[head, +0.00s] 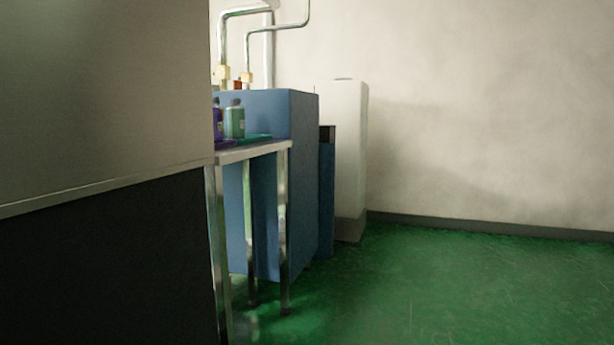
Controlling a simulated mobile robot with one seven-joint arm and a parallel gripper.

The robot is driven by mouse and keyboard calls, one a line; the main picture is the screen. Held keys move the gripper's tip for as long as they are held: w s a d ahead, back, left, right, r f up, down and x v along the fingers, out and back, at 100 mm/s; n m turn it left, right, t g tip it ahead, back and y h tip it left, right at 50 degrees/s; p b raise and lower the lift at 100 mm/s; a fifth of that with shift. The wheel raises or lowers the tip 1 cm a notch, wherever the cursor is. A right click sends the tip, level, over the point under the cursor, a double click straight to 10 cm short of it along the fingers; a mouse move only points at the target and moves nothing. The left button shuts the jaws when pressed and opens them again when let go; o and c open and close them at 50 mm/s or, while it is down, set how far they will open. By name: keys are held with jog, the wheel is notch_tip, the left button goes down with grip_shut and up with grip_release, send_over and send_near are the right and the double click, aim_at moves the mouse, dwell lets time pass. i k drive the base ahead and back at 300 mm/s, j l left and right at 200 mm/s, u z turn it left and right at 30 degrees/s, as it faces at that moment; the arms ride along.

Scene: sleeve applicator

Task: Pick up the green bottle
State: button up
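The green bottle (235,121) stands upright on a small metal table (257,150) left of the picture's middle. It has a dark cap and a pale label. A purple bottle (217,121) stands just left of it, partly hidden by the large panel in front. A flat green thing (255,137), perhaps a tray, lies by the green bottle's base. A flat purple thing (224,144) lies under the purple bottle. My gripper is not in view.
A large grey and black panel (105,100) fills the left side and hides the table's left part. A blue cabinet (304,180) stands behind the table. A white cabinet (350,150) stands farther back. The green floor (450,280) at right is clear.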

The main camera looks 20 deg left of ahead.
aim_at(237, 113)
jog(key=i, duration=2.55)
jog(key=i+u, duration=0.2)
jog(key=u, duration=0.3)
jog(key=i+l+u, duration=0.15)
jog(key=u, duration=1.35)
jog(key=i+l, duration=0.05)
